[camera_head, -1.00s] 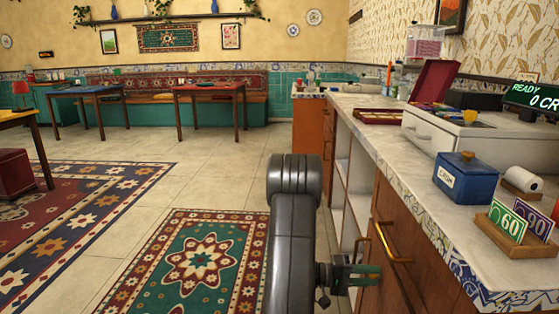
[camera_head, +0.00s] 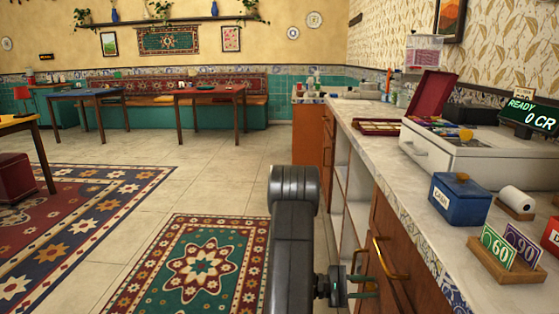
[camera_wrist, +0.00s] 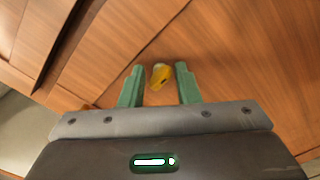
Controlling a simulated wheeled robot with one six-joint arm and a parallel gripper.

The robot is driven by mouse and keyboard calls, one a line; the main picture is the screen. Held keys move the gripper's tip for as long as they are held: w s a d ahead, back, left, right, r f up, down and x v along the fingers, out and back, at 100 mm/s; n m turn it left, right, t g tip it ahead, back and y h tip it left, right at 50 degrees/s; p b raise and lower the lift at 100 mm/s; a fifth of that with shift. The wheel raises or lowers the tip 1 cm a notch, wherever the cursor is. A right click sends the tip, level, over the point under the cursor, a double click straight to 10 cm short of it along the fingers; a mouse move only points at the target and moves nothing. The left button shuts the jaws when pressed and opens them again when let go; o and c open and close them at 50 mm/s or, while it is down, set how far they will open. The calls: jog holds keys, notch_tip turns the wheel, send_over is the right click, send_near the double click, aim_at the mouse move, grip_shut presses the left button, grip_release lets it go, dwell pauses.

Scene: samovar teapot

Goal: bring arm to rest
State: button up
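My arm stands upright in the lower middle of the head view. My gripper (camera_head: 374,287) extends to its right, beside the brown counter front and just below a brass handle (camera_head: 388,260). In the wrist view my gripper (camera_wrist: 160,70) has its two green fingers spread apart. A yellow, handle-like piece (camera_wrist: 160,77) shows in the gap between them, against the wooden front. The fingers do not visibly press on it. I cannot tell how far it lies from the fingertips.
The marble counter (camera_head: 405,160) runs along the right, close to my arm. It bears a blue cash box (camera_head: 462,200), a card holder (camera_head: 505,265) and a white register (camera_head: 470,155). Open tiled floor (camera_head: 215,160) lies left, with a patterned rug (camera_head: 205,265). Tables stand farther back.

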jog(key=n+p, duration=0.4)
jog(key=n, duration=0.1)
jog(key=shift+r+p, duration=0.25)
jog(key=shift+p, duration=0.15)
jog(key=shift+f+n+p, duration=0.2)
jog(key=shift+n+p, duration=0.4)
jog(key=shift+n, duration=0.3)
